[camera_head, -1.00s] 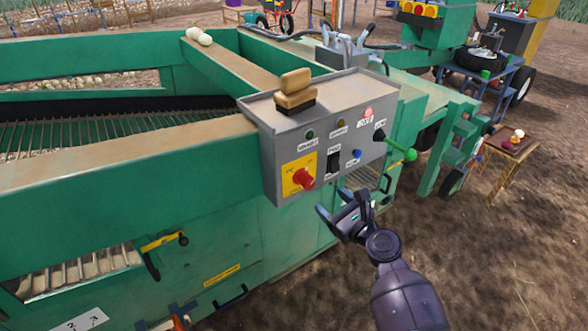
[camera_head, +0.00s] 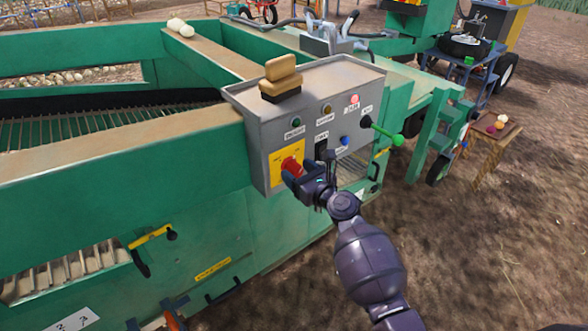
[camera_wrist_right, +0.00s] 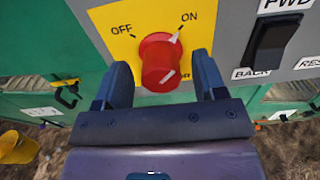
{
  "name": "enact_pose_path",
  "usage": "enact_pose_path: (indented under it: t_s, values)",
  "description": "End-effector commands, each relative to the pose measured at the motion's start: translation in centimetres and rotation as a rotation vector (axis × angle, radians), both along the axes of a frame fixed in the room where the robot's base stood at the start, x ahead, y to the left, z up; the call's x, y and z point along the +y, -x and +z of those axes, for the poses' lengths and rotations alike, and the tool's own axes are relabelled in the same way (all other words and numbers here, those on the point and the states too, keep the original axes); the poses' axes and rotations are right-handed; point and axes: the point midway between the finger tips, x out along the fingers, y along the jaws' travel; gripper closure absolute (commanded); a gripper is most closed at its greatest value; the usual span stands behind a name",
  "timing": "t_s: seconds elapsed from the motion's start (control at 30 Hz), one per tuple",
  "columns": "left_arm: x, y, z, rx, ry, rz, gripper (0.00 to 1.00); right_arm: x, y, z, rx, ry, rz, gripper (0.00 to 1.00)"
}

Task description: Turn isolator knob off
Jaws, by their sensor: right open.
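The red isolator knob (camera_wrist_right: 160,62) sits on a yellow plate (camera_wrist_right: 120,22) on the grey control box. In the right wrist view its white pointer is turned toward the ON label (camera_wrist_right: 189,16), and the OFF label (camera_wrist_right: 122,30) is at the left. My right gripper (camera_wrist_right: 160,82) is open, with one finger on each side of the knob; I cannot tell whether they touch it. In the head view the knob (camera_head: 291,166) is partly hidden by my right gripper (camera_head: 303,175). My left gripper is not in view.
A black rocker switch (camera_wrist_right: 273,45) is right of the knob. The control box (camera_head: 240,110) also has small buttons, a lit red lamp (camera_head: 355,99) and a green-tipped lever (camera_head: 397,140). The green machine (camera_head: 100,200) fills the left.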

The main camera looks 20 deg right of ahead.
Motion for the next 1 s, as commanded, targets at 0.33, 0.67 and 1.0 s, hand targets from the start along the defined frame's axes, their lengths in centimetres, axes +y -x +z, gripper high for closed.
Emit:
enact_pose_path:
  t_s: [0.33, 0.67, 1.0]
  values:
    - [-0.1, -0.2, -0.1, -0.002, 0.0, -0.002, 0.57, 0.6, -1.7, -0.1, 0.0, 0.002, 0.0, 0.36]
    - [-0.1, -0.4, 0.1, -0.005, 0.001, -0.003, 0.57, 0.6, -1.7, 0.0, 0.001, 0.001, 0.0, 0.54]
    - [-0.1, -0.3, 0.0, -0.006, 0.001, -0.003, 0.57, 0.6, -1.7, 0.0, -0.001, 0.005, 0.0, 0.85]
